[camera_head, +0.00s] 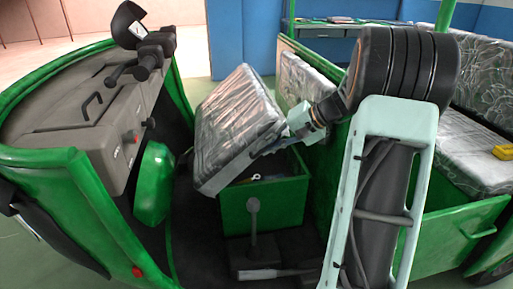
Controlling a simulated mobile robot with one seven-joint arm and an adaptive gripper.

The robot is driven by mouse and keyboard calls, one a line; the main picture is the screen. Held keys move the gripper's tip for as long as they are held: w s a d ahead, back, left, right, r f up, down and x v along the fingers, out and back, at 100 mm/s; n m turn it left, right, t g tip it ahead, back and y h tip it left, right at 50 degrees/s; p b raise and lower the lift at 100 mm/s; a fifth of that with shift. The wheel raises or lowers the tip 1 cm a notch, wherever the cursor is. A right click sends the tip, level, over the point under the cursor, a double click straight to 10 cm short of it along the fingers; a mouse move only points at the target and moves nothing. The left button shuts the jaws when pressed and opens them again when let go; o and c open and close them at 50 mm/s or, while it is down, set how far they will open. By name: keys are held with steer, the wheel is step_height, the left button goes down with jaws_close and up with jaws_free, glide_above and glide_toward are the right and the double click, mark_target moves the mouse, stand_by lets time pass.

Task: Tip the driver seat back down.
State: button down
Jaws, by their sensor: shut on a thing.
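The driver seat (236,117) is a grey cushion in clear plastic wrap, tilted up over the green seat box (238,206). The box is partly open to view, with a few small items inside. My gripper (280,141) is at the seat's right edge, at the end of my pale green and black arm. It is shut on the driver seat's edge. The fingertips are small and partly hidden against the seat.
The dashboard and handlebar (147,57) stand to the left. A lever (253,222) rises from the floor in front of the box. Wrapped passenger seats (470,150) and a yellow object (503,152) are at the right. The green partition (318,165) stands close behind the driver seat.

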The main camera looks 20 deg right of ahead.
steer(key=shift+s+d+f+y, duration=0.1)
steer(key=shift+d+f+y, duration=0.2)
steer(key=shift+d+f, duration=0.15)
steer(key=shift+a, duration=0.1)
steer(key=c, duration=2)
jaws_free()
steer(key=shift+c, duration=0.2)
steer(key=v, duration=1.2)
steer(key=shift+f, duration=0.1)
